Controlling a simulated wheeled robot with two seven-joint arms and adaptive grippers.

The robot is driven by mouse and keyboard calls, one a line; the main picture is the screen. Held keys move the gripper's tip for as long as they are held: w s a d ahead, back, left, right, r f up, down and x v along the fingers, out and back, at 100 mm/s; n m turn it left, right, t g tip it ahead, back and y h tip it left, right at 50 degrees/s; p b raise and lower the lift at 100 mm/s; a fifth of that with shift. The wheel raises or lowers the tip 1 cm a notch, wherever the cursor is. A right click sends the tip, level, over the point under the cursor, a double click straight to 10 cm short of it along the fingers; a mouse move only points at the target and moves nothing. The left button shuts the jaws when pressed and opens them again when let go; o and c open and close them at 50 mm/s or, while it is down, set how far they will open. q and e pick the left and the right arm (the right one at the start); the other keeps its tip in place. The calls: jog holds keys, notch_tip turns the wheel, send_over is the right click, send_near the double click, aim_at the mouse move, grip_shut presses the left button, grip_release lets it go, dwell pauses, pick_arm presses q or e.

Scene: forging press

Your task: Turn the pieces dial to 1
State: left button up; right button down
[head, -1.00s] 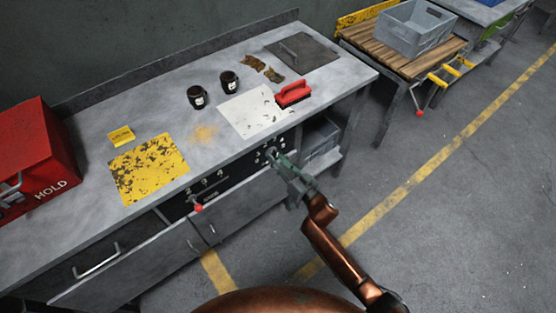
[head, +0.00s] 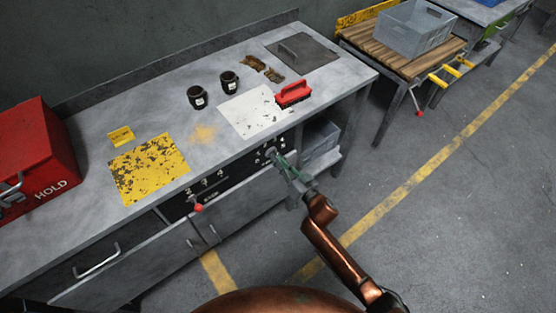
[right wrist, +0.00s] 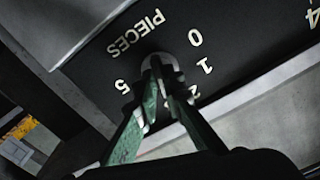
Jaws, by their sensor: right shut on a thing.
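The pieces dial (right wrist: 160,63) is a small round grey knob on a black panel, with the word PIECES and white numbers around it. In the right wrist view 0, 1, part of a 2 and 5 can be read; other marks are hidden behind the fingers. My right gripper (right wrist: 157,82) is shut on the dial, with its green fingers on either side of the knob. The dial's pointer cannot be made out. In the head view my right gripper (head: 273,157) reaches the right part of the bench's front panel and covers most of the dial. My left gripper is not in view.
The grey bench (head: 80,130) carries two dark mugs, a red brush (head: 293,94), a white sheet and a yellow plate. A red-tipped lever (head: 198,208) sticks out left of my right gripper. A red HOLD box (head: 35,160) stands far left. The floor at right is open.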

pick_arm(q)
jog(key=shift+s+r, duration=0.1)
pick_arm(e)
jog(key=shift+n, duration=0.3)
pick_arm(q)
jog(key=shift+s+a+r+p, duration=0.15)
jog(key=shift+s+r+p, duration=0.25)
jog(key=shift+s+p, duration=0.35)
pick_arm(e)
jog(key=shift+f+n, duration=0.15)
jog(key=shift+n, duration=7.45)
jog(key=shift+s, duration=0.1)
jog(key=c, duration=2)
grip_release()
jog(key=shift+c, duration=0.2)
